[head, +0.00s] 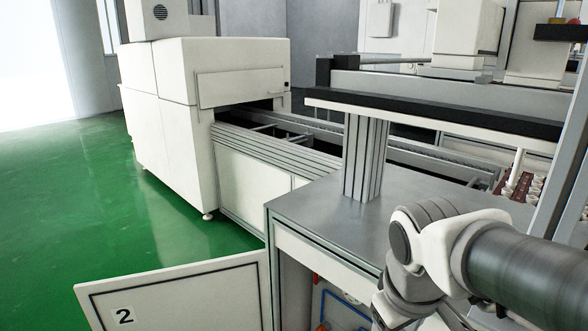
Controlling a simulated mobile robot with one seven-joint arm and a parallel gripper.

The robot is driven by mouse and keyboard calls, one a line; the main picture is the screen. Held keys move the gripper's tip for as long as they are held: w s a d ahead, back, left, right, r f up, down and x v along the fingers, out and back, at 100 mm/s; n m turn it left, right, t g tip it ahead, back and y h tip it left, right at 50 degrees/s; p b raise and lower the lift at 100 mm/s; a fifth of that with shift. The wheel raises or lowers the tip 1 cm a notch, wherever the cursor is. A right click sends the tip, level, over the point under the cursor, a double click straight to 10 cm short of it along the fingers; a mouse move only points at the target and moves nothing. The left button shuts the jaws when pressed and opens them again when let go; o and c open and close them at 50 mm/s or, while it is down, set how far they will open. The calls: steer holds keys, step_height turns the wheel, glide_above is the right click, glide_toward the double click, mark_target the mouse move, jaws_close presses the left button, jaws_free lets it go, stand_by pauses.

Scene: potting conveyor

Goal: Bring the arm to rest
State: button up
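My arm comes in from the lower right of the head view, with a dark grey tube and white and grey joints in front of the grey metal worktop (320,214). The far end of the arm runs down past the bottom edge of the picture. My gripper is not visible, so its state and anything in it are hidden.
An open cabinet door (185,293) marked 2 juts out at lower left. A metal post (364,160) rises from the worktop under a long dark rail (440,116). A white machine (210,80) stands over the conveyor (290,135). Green floor (70,200) at left is clear.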

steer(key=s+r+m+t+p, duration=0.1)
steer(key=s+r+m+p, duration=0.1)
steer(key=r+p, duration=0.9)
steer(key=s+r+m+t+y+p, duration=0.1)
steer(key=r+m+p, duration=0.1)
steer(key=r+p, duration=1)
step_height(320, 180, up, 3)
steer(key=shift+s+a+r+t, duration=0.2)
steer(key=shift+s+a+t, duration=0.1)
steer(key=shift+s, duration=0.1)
